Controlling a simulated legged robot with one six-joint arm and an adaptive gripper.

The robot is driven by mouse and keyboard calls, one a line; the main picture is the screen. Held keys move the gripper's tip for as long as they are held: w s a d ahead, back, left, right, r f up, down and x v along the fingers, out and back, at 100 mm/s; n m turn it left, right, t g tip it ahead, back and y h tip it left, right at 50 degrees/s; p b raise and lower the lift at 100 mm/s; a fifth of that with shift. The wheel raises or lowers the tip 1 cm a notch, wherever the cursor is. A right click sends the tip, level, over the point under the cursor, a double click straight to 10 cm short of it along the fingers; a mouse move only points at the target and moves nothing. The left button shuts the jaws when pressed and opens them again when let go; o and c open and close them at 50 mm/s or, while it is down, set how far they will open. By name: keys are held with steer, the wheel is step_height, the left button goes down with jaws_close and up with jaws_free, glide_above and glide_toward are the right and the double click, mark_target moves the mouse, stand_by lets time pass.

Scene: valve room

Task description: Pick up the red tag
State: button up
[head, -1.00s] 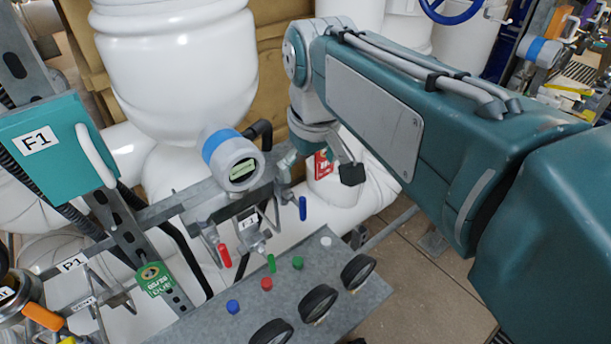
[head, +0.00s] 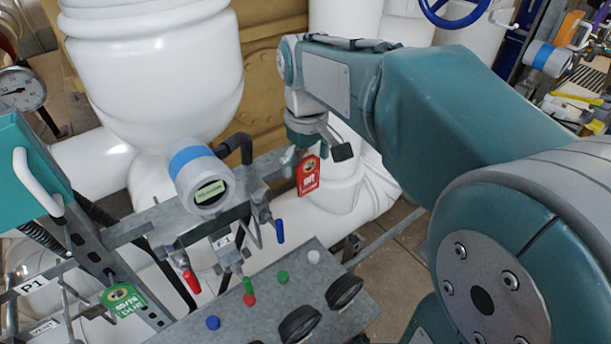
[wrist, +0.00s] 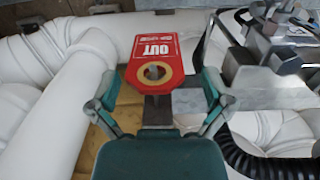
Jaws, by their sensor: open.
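The red tag (head: 308,178) has white "OUT" lettering and a ringed hole. It hangs at the end of the grey metal rail, in front of the white pipe. In the wrist view the red tag (wrist: 152,56) lies ahead of my gripper (wrist: 158,92), with its holed end between the two spread fingers. A gap shows on both sides of it. In the head view my gripper (head: 317,155) is open, pointing down just above and around the tag's upper end. How the tag is fastened is not clear.
A grey panel (head: 262,300) with coloured buttons and black knobs stands below. A gauge with a blue band (head: 200,180) is left of the gripper. A green tag (head: 122,300) hangs at lower left. A black corrugated hose (wrist: 255,165) runs at right in the wrist view.

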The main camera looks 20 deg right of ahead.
mark_target(309, 169)
steer(key=f, duration=0.1)
steer(key=d+f, duration=0.1)
steer(key=f, duration=0.1)
steer(key=shift+f, duration=0.15)
steer(key=shift+a, duration=0.45)
steer(key=c, duration=0.4)
steer(key=shift+c, duration=1.2)
steer(key=shift+d, duration=0.15)
steer(key=shift+c, duration=0.2)
steer(key=shift+d, duration=0.1)
